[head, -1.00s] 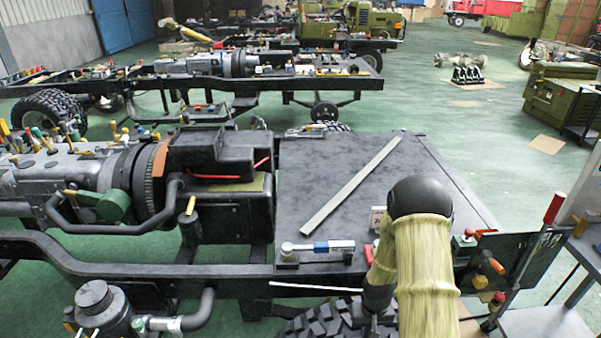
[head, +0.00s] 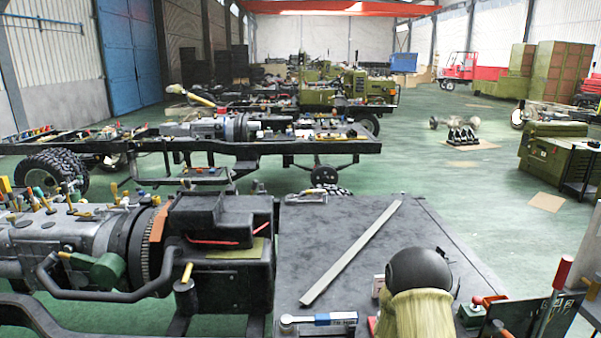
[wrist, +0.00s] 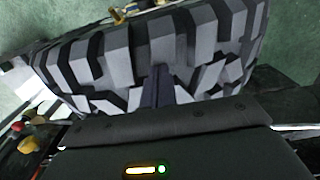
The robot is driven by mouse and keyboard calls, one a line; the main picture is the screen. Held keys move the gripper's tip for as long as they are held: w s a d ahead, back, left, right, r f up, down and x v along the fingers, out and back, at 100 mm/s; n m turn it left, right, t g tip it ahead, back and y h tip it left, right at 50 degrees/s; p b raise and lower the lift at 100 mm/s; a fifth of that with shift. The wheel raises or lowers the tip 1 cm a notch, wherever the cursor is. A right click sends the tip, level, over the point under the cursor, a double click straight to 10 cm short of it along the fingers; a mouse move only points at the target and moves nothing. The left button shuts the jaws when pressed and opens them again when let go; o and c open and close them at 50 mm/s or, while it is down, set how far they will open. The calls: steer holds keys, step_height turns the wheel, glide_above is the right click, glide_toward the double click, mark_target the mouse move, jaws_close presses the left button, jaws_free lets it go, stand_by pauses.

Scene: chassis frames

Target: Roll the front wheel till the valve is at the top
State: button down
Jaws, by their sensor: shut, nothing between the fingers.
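The front wheel's tyre (wrist: 120,65), with chunky grey-black tread blocks, fills the upper part of the wrist view. My gripper (wrist: 157,75) is shut, with its dark fingers together over the tread. I cannot tell whether the fingertips press on the rubber or hover just above it. Nothing is held between them. The valve and the wheel's side face do not show in any view. In the head view my arm, with a black joint and a tan sleeve, covers the near chassis corner, and the gripper and front wheel are out of frame.
A red-handled lever (head: 562,275) stands right of my arm. A second chassis (head: 280,148) stands behind.

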step_height(320, 180, up, 8)
steer(key=p, duration=0.5)
stand_by(0.5)
steer(key=s+a+r+t, duration=0.1)
steer(key=s+r, duration=0.5)
steer(key=r, duration=0.6)
steer(key=s+a+r+t, duration=0.1)
steer(key=s+r, duration=0.5)
steer(key=r, duration=0.6)
steer(key=shift+a+r+t, duration=0.15)
steer(key=shift+a+t, duration=0.15)
steer(key=shift+a, duration=0.2)
